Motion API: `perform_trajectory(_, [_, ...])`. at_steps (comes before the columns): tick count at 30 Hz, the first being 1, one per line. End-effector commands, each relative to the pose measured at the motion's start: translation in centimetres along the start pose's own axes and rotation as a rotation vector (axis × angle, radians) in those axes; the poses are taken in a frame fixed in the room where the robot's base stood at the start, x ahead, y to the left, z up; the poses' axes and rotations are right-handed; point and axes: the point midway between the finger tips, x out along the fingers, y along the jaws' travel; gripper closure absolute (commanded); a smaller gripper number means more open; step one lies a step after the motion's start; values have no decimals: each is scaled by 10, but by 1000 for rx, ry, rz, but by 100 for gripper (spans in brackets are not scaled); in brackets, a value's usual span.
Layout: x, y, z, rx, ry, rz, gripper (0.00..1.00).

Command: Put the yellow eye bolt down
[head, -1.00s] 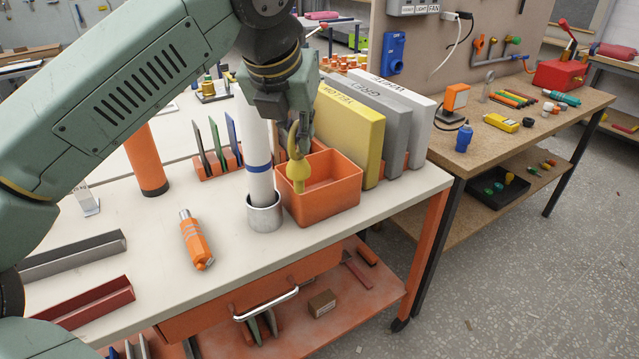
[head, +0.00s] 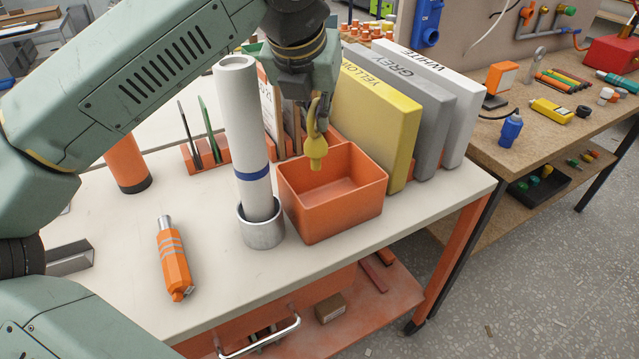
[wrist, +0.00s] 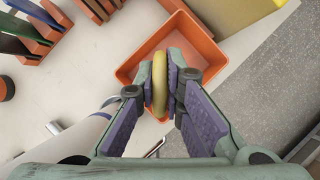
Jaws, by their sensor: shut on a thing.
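The yellow eye bolt (head: 315,150) hangs from my gripper (head: 318,122) with its ring up and its shank pointing down. In the wrist view my gripper (wrist: 168,88) is shut on the ring of the eye bolt (wrist: 159,82), which sits between the two purple pads. The bolt is above the open orange bin (head: 335,195), near its back left part in the head view. The orange bin (wrist: 197,38) also shows beneath the fingers in the wrist view. The bin's visible floor looks empty. The bolt's lower end is hidden in the wrist view.
A white roll (head: 240,130) stands in a metal cup (head: 262,228) close left of the bin. Yellow (head: 372,125), grey (head: 425,110) and white (head: 465,105) blocks stand behind it on the right.

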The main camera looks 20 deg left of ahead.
Motion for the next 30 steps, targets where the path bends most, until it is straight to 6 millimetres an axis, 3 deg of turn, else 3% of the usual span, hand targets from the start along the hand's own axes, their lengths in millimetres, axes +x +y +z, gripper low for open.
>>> perform_trajectory(1, [20, 0, -11, 0, 0, -1, 100])
perform_trajectory(6, [47, 0, -26, 1, 0, 0, 100])
perform_trajectory(14, [61, 0, -33, 0, -2, 0, 100])
perform_trajectory(22, [99, 0, -54, 1, -1, 0, 100])
perform_trajectory(30, [100, 0, -54, 1, -2, 1, 100])
